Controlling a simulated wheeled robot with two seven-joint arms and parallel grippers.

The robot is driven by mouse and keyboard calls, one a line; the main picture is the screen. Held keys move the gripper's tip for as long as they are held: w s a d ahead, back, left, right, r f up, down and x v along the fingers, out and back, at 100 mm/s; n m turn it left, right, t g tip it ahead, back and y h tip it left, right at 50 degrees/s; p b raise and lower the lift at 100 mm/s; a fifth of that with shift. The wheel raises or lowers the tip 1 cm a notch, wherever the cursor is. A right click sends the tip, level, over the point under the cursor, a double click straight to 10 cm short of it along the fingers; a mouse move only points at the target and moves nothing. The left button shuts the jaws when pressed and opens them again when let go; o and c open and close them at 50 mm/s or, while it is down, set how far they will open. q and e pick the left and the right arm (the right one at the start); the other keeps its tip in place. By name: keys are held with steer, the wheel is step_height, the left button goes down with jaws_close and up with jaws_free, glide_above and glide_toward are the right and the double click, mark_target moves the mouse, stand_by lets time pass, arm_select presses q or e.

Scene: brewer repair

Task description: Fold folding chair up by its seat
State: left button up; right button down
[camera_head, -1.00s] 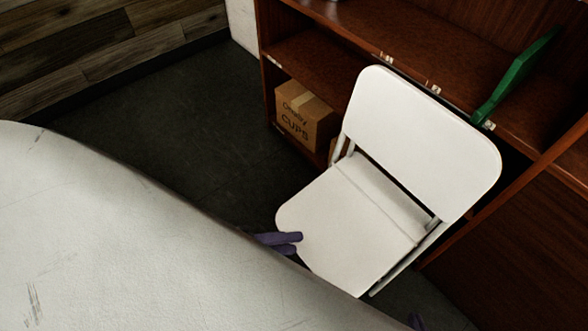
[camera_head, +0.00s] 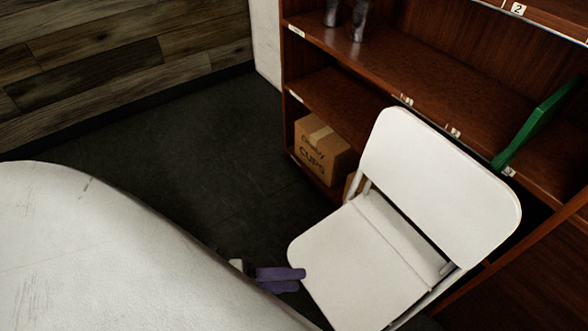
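The white folding chair (camera_head: 436,190) stands unfolded in front of the wooden shelf, its backrest at the upper right. Its flat seat (camera_head: 358,265) is down, and its near edge runs out of the bottom of the picture. My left gripper (camera_head: 301,278), with purple fingers, is at the left front corner of the seat, its fingertips at or just over the seat edge. I cannot tell whether the fingers are apart or touching the seat. The rest of the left arm is mostly hidden behind the white rounded surface. My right gripper is not in view.
A large white rounded surface (camera_head: 95,255) fills the lower left. The brown shelf (camera_head: 400,75) stands close behind the chair, with a cardboard cups box (camera_head: 322,150) and a green object (camera_head: 530,125). Dark floor (camera_head: 190,150) is clear left of the chair.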

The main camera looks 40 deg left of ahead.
arm_select(q)
steer(key=v, duration=0.9)
steer(key=shift+d, duration=0.1)
